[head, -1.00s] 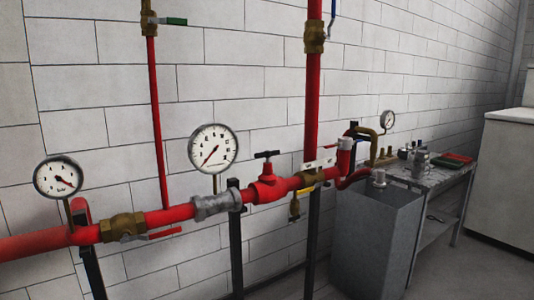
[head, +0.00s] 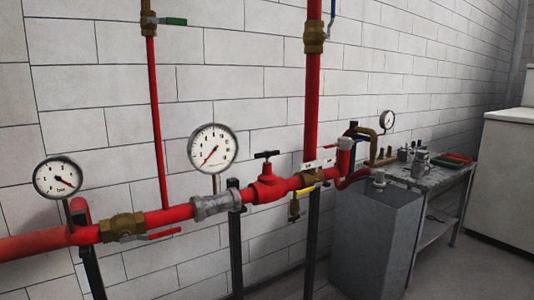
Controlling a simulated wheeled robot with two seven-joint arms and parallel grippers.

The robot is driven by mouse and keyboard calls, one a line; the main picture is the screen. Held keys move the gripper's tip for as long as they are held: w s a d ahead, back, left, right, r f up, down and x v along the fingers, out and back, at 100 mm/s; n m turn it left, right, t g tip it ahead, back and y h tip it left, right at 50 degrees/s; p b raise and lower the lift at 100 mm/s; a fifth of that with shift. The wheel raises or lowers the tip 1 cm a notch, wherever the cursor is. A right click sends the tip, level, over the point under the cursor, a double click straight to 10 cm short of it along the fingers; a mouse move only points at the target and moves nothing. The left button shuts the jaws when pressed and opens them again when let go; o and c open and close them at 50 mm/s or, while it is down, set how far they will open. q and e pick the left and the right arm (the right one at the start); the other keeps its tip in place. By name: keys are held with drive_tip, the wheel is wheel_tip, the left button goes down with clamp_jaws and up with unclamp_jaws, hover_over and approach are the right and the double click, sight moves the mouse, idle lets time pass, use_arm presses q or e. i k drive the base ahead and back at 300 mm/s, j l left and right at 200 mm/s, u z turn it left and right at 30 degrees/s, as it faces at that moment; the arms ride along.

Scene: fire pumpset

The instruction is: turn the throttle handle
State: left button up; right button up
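A red horizontal pipe (head: 170,214) runs along the white wall. A red valve body (head: 267,185) sits on it with a black T-shaped handle (head: 266,154) on top; I cannot tell for sure whether this is the throttle handle. Left of it, a brass valve (head: 122,226) has a red lever (head: 165,233) lying nearly along the pipe. Neither of my grippers is in the head view, and nothing touches the handles.
Two gauges stand on the pipe, a left gauge (head: 58,178) and a larger middle gauge (head: 213,148). Black posts (head: 236,240) support the pipe. A grey metal tank (head: 375,240) and a workbench (head: 445,178) with tools stand at right. A white cabinet (head: 502,200) is at the far right.

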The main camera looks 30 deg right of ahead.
sight(267, 155)
drive_tip(key=i+l+u, duration=0.1)
drive_tip(key=l, duration=0.3)
drive_tip(key=i+l, duration=0.2)
drive_tip(key=l, duration=0.2)
drive_tip(key=i+l+u, duration=0.15)
drive_tip(key=l, duration=0.3)
drive_tip(key=i+l+u, duration=0.1)
drive_tip(key=l, duration=0.3)
